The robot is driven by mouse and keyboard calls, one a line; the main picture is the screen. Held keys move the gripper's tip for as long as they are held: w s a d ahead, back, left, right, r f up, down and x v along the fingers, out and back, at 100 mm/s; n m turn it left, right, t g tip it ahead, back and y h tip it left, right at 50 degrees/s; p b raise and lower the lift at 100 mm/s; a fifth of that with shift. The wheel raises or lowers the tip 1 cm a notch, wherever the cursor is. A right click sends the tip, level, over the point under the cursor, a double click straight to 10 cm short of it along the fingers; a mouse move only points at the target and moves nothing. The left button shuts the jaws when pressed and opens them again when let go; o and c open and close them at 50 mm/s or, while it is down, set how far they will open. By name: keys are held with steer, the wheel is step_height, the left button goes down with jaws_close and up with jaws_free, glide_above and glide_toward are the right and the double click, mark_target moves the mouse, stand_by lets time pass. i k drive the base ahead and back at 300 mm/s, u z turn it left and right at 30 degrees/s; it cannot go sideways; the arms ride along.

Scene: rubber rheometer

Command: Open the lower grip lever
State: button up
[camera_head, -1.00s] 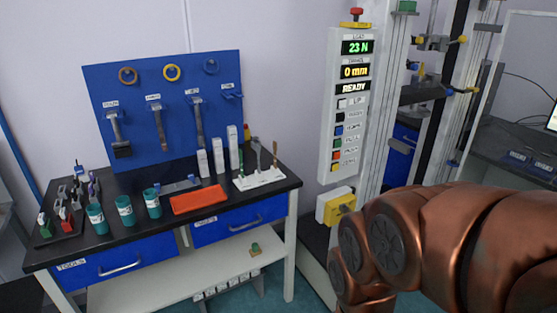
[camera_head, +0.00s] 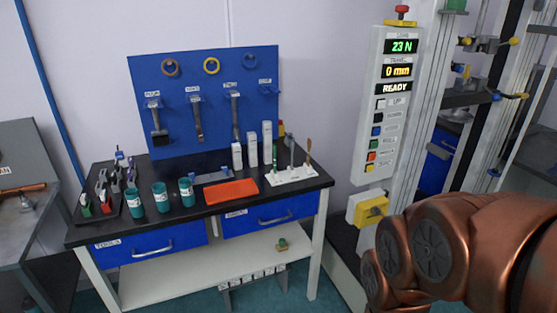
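The testing machine's frame (camera_head: 420,120) stands at the right, partly cut off by the picture's edge. A grip with yellow-tipped handles (camera_head: 482,44) sits high between its columns. Below it is a dark crosspiece (camera_head: 465,100) with a yellow-tipped lever (camera_head: 495,97) at its right end. The parts are too small to tell whether this is the lower grip lever, or whether it is open or closed. My copper arm covers the lower right, hiding the machine's lower part. My gripper is not visible.
The machine's panel (camera_head: 390,105) reads 23 N, 0 mm and READY. A workbench (camera_head: 100,235) with blue drawers holds bottles and an orange tray (camera_head: 231,191), below a blue tool board (camera_head: 140,100). A grey bench (camera_head: 25,240) stands at far left.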

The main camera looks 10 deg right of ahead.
mark_target(495, 96)
steer(key=z, duration=1.4)
steer(key=k, duration=0.65)
steer(key=z, duration=0.25)
steer(key=i, duration=1.75)
steer(key=u, duration=0.85)
steer(key=i, duration=0.25)
steer(key=u, duration=0.3)
